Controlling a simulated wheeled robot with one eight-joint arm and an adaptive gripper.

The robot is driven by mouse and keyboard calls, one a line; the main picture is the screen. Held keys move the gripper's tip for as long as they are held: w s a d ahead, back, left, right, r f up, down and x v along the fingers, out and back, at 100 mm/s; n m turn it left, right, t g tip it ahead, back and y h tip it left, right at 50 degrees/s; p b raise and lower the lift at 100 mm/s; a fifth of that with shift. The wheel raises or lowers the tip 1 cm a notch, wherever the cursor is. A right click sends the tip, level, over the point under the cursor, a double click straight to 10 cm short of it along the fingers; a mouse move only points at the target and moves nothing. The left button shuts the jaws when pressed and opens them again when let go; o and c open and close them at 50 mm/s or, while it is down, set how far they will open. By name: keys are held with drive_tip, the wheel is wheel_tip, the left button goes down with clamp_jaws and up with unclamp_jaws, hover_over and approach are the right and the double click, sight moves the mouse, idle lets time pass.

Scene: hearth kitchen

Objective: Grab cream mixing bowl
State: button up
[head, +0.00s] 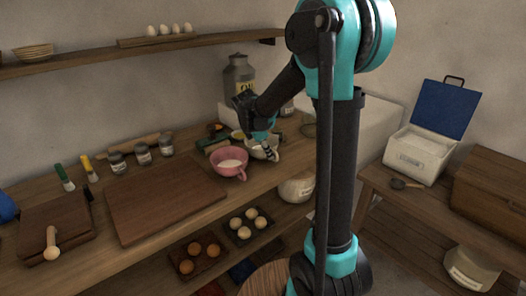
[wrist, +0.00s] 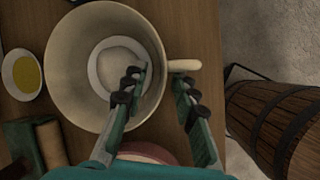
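The cream mixing bowl (wrist: 70,40) is large and round with a stub handle (wrist: 184,65) on its right in the wrist view. It stands on the wooden counter and holds a pale round patch at its base. In the head view the bowl (head: 258,154) is partly hidden by my gripper (head: 266,140). In the wrist view my gripper (wrist: 157,82) is open. One finger appears over the bowl's inside and the other outside its right rim, just below the handle. I cannot tell whether either finger touches the bowl.
A pink cup-like bowl (head: 229,158) stands close beside the cream bowl. A small dish of yellow liquid (wrist: 25,72) and a tan roll (wrist: 52,145) are near its left. A wooden barrel (wrist: 285,120) stands beyond the counter edge. A large jar (head: 239,76) stands behind.

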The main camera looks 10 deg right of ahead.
clamp_jaws()
drive_tip(key=shift+r, duration=0.1)
idle(0.7)
